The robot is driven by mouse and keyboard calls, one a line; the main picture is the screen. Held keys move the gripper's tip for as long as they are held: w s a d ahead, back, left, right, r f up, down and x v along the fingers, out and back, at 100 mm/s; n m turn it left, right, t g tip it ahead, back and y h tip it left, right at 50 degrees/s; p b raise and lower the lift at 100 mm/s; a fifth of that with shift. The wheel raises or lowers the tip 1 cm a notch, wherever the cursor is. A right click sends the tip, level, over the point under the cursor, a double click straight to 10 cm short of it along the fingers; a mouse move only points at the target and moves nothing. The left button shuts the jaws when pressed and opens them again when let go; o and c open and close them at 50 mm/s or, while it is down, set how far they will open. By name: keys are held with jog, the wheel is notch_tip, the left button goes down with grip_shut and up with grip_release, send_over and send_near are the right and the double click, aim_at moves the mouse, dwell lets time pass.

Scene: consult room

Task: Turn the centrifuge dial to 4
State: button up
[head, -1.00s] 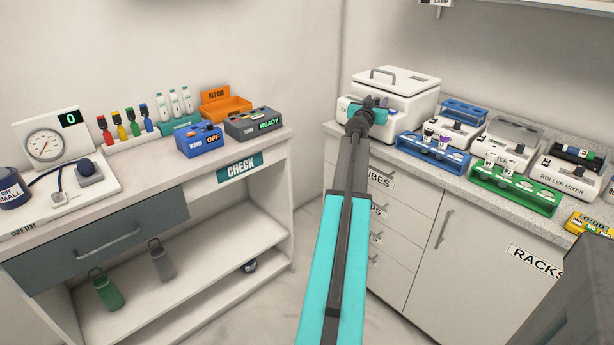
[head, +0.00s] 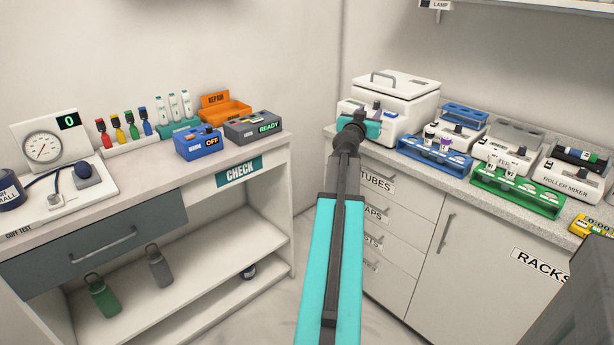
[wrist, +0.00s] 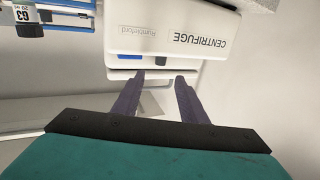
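The white centrifuge (head: 402,95) stands at the left end of the right-hand counter, lid closed. In the wrist view its front (wrist: 165,35) shows upside down with the word CENTRIFUGE. A small dark knob-like part (wrist: 189,61) and a blue part (wrist: 130,57) show near its edge; I cannot read any dial setting. My gripper (wrist: 160,78) is open, its two dark fingers apart with nothing seen between them. Its fingertips point at the centrifuge front; whether they touch it I cannot tell. In the head view my teal wrist hides part of the centrifuge's lower front.
Right of the centrifuge stand a blue rack (head: 434,151), a green rack (head: 516,190) and a roller mixer (head: 572,178). Drawers (head: 392,222) lie below the counter. The left bench (head: 130,165) holds a blue box (head: 199,142) and a READY box (head: 253,127).

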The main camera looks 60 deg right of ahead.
jog(key=a, duration=0.5)
jog(key=w+a+f+n+y+p, duration=0.1)
jog(key=w+a+f, duration=0.2)
jog(key=f, duration=0.3)
jog(key=w+a+f+n+y, duration=0.1)
jog(key=w+a+f+y, duration=0.1)
jog(key=w+a+f, duration=0.2)
jog(key=w+a+f+n+t+y+p, duration=0.1)
jog(key=w+a+f+y, duration=0.1)
jog(key=w+a+f, duration=0.2)
jog(key=shift+w+f+p, duration=0.3)
jog(key=shift+w+f, duration=1.3)
jog(key=shift+f, duration=1.6)
jog(key=shift+a, duration=0.1)
jog(key=shift+c, duration=0.5)
